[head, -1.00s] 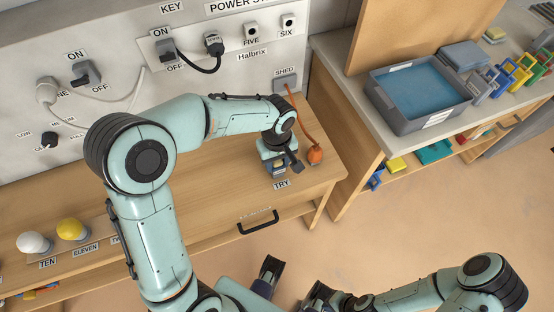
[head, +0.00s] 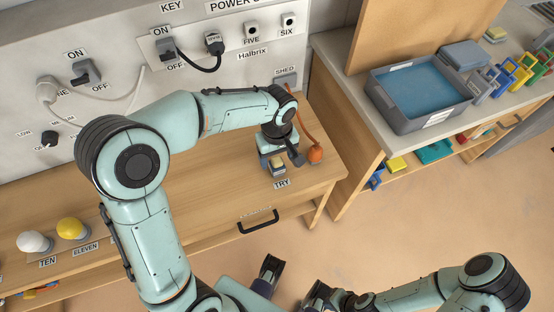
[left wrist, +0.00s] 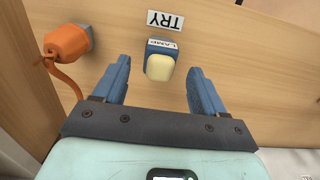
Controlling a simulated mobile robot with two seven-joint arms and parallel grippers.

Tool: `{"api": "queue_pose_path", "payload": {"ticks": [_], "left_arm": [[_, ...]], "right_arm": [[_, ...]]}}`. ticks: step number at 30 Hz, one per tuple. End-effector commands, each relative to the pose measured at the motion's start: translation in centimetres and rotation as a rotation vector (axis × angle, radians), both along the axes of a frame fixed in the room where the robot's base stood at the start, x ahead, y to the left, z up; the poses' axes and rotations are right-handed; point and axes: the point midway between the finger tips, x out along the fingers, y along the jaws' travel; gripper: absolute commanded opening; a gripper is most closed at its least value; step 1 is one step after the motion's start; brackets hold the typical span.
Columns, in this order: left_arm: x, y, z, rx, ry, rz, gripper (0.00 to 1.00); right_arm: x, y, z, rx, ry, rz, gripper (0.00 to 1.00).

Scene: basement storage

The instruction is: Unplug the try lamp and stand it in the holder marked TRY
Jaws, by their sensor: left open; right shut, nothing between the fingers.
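The lamp (head: 278,167), a blue block with a pale yellow top, stands upright on the bench behind the TRY label (head: 281,184). In the left wrist view the lamp (left wrist: 159,66) shows its LAMP label, and the TRY label (left wrist: 165,20) lies just beyond it. My left gripper (head: 279,157) is open above the lamp. Its blue fingers (left wrist: 160,82) are on either side of the lamp with gaps. The lamp's foot and any holder under it are hidden. My right gripper (head: 318,293) is shut and empty low in the head view, away from the bench.
An orange bulb-shaped piece (head: 315,153) on a cord from the SHED plate (head: 286,80) stands close to the right of my left gripper. White and yellow bulbs (head: 72,229) stand at the bench's left. A grey-blue bin (head: 418,90) is on the right-hand counter.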

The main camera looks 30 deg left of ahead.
Motion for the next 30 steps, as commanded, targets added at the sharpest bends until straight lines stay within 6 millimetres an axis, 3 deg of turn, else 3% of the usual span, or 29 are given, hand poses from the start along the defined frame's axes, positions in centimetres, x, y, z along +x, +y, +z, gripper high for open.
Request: {"api": "queue_pose_path", "payload": {"ticks": [1,6,12,18,30], "left_arm": [[0.1,0.0,1.6,0.000,-0.006,-0.001,0.71],[0.1,0.0,5.6,-0.001,-0.006,-0.001,0.71],[0.1,0.0,8.9,0.000,-0.003,-0.002,0.71],[0.0,0.0,10.2,0.000,0.000,-0.002,0.71],[0.0,0.0,10.2,0.001,0.001,-0.002,0.71]], "right_arm": [[0.0,0.0,0.3,0.000,0.002,0.001,0.00],[-0.2,0.0,0.8,0.002,0.010,0.002,0.00],[-0.3,0.0,1.2,0.002,0.016,0.003,0.00],[-0.3,0.0,1.4,0.002,0.016,0.003,0.00],[-0.3,0.0,1.4,0.002,0.017,0.003,0.00]]}}
